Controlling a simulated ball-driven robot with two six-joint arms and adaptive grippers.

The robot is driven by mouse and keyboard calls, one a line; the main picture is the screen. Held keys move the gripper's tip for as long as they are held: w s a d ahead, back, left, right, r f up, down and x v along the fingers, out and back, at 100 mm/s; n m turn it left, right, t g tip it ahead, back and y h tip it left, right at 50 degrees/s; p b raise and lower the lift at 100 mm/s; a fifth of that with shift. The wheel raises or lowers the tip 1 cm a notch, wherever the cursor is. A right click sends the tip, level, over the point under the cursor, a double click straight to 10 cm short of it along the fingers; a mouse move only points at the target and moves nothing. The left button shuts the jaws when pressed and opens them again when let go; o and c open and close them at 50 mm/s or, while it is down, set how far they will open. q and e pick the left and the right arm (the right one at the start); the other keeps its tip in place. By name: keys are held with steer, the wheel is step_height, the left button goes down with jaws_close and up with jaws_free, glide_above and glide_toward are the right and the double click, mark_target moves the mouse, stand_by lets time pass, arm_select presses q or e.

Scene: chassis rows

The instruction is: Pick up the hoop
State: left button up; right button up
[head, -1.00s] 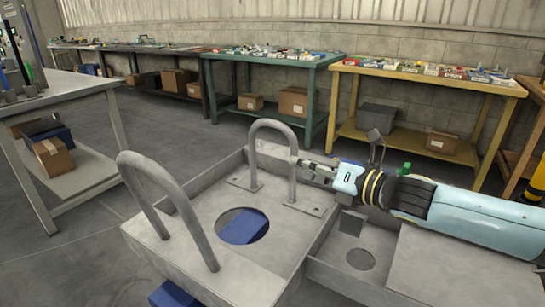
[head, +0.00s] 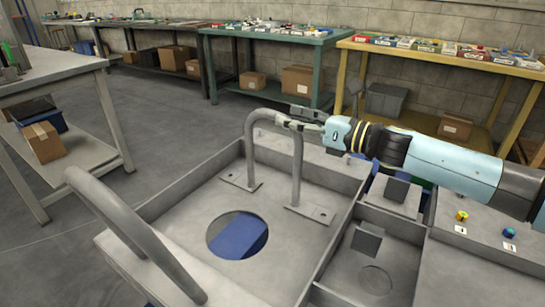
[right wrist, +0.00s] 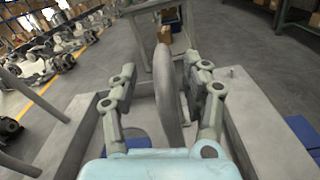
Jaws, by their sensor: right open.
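A grey U-shaped hoop (head: 297,160) stands upright on the far part of the grey chassis tray (head: 290,250), its two feet on small plates. A second grey hoop (head: 125,225) stands nearer at the left. My right gripper (head: 290,119) reaches in from the right to the top of the far hoop. In the right wrist view my right gripper (right wrist: 160,70) is open, with one finger on each side of the hoop (right wrist: 168,95). I cannot tell whether a finger touches it. My left gripper is not in view.
The tray has a round hole (head: 215,232) with a blue box (head: 240,238) below. Smaller compartments (head: 405,228) lie to the right. A grey table (head: 60,75) stands at left; a teal table (head: 270,36) and a yellow table (head: 440,58) stand behind.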

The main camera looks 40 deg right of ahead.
mark_target(272, 114)
steer(key=shift+w+a, duration=0.2)
steer(key=shift+w, duration=0.4)
steer(key=x, duration=0.4)
steer(key=shift+d+f+p, duration=0.1)
steer(key=shift+p, duration=0.3)
steer(key=shift+w, duration=0.2)
steer(key=shift+f, duration=0.1)
steer(key=shift+c, duration=0.4)
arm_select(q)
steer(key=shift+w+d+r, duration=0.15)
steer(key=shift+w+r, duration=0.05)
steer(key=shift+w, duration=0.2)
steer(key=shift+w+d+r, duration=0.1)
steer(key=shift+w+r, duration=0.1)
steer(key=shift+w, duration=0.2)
arm_select(e)
jaws_close()
